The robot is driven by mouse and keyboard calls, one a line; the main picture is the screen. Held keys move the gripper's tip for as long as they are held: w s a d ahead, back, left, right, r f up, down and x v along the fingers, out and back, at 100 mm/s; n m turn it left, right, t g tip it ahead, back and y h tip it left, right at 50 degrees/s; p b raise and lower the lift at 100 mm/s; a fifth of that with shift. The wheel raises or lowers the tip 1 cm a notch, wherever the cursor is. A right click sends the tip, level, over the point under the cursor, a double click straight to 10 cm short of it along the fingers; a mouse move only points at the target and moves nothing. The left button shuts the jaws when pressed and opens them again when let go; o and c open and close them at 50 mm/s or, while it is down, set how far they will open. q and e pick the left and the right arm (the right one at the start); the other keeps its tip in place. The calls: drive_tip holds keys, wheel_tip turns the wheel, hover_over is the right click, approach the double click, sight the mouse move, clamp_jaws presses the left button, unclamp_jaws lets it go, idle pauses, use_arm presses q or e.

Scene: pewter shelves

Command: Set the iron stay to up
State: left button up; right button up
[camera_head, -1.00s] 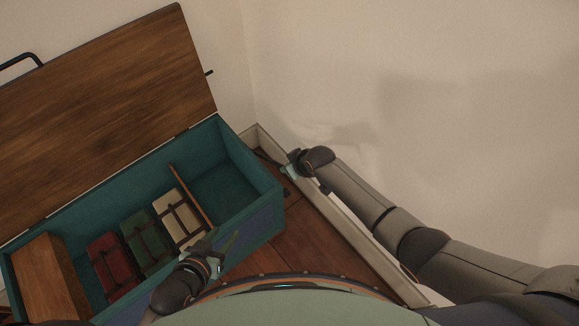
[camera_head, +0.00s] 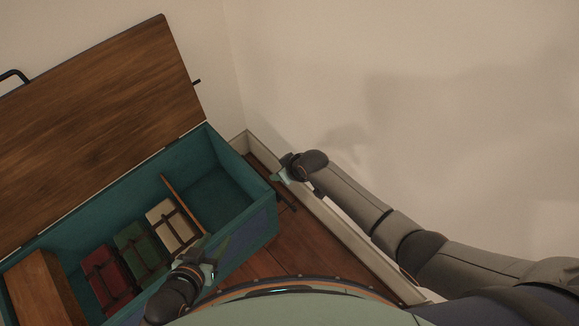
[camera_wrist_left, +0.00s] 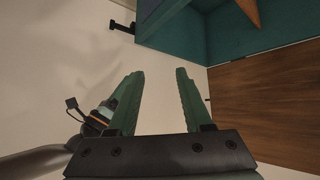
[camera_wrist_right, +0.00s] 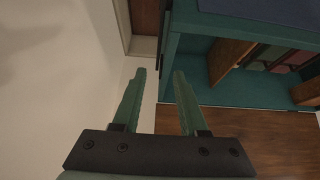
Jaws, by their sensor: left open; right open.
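An open chest (camera_head: 240,215) with a teal inside stands at the left in the head view. Its wooden lid (camera_head: 110,90) is raised, with a small dark peg (camera_head: 196,82) on its right edge. A dark bar, seemingly the iron stay (camera_head: 288,200), shows low beside the chest's right end; a dark piece there also shows in the left wrist view (camera_wrist_left: 122,26). My right gripper (camera_head: 281,175) is open and empty, near the bar by the chest's right end. My left gripper (camera_head: 214,250) is open over the chest's front edge. I cannot tell whether either touches anything.
Inside the chest lie a red bundle (camera_head: 108,275), a green bundle (camera_head: 140,248) and a cream bundle (camera_head: 172,222), beside a thin divider (camera_head: 185,205) and a wooden box (camera_head: 42,290). A pale ledge (camera_head: 325,220) and wall bound the right side.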

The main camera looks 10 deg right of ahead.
use_arm(q)
drive_tip(key=shift+s+a+r+y+p, duration=0.15)
drive_tip(key=shift+s+a+r+p, duration=0.35)
drive_tip(key=shift+p, duration=0.45)
drive_tip(key=shift+s+a+r+y+p, duration=0.15)
drive_tip(key=shift+s+a+r+p, duration=0.1)
drive_tip(key=shift+a+r+p, duration=0.4)
use_arm(e)
drive_tip(key=v, duration=1)
drive_tip(key=shift+s+r, duration=0.2)
drive_tip(key=shift+r, duration=0.1)
use_arm(q)
drive_tip(key=shift+f, duration=0.15)
drive_tip(key=shift+p, duration=0.3)
use_arm(e)
drive_tip(key=shift+s, duration=0.1)
